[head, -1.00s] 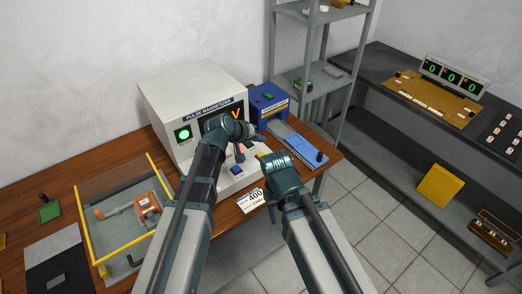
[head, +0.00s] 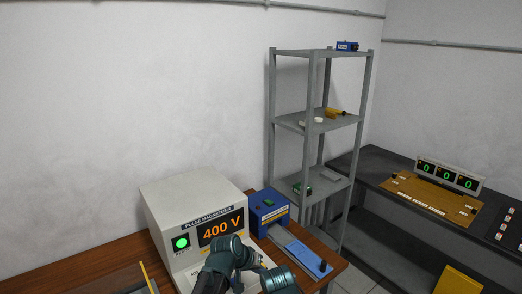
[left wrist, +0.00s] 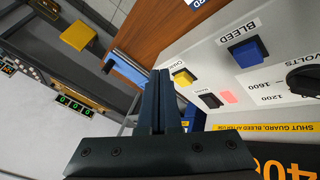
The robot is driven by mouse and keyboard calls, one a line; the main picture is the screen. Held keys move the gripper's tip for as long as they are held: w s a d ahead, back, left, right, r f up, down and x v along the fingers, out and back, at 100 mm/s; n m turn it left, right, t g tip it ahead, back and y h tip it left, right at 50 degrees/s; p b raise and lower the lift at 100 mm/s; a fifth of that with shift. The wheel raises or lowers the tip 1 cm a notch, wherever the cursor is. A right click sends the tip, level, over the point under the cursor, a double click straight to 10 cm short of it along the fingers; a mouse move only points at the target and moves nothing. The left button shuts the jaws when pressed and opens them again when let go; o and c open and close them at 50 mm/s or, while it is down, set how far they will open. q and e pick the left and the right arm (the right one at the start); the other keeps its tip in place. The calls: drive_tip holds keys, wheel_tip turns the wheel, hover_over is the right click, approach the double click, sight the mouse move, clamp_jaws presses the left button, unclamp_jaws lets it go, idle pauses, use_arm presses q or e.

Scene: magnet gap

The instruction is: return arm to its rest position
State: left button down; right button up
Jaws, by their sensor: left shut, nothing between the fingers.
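My left arm reaches up from the bottom of the head view. Its gripper (head: 258,266) is in front of the pulse magnetizer (head: 165,215), a pale box whose display reads 400 V, with a green light lit. In the left wrist view the left gripper's fingers (left wrist: 160,100) are shut and empty, close to the magnetizer's control panel (left wrist: 225,75). The panel carries a blue BLEED button (left wrist: 248,52), a yellow button (left wrist: 182,77) and a black knob (left wrist: 305,80). My right arm (head: 279,280) shows only at the bottom edge of the head view; its fingers cannot be made out.
A blue unit (head: 268,207) with a sliding tray (head: 300,250) stands right of the magnetizer on the wooden table (head: 100,262). A grey shelf rack (head: 318,120) stands behind. A dark bench (head: 400,210) at right holds a counter showing zeros (head: 448,177).

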use_arm(q)
drive_tip(key=s+a+f+m+g+y, duration=0.1)
drive_tip(key=s+a+g+y, duration=0.1)
drive_tip(key=s, duration=0.7)
drive_tip(key=s+a+f+m+g+y, duration=0.1)
drive_tip(key=s+a+y, duration=0.3)
drive_tip(key=s, duration=0.6)
drive_tip(key=shift+f+m+g, duration=0.4)
drive_tip(key=shift+f+g, duration=0.35)
drive_tip(key=shift+g, duration=0.15)
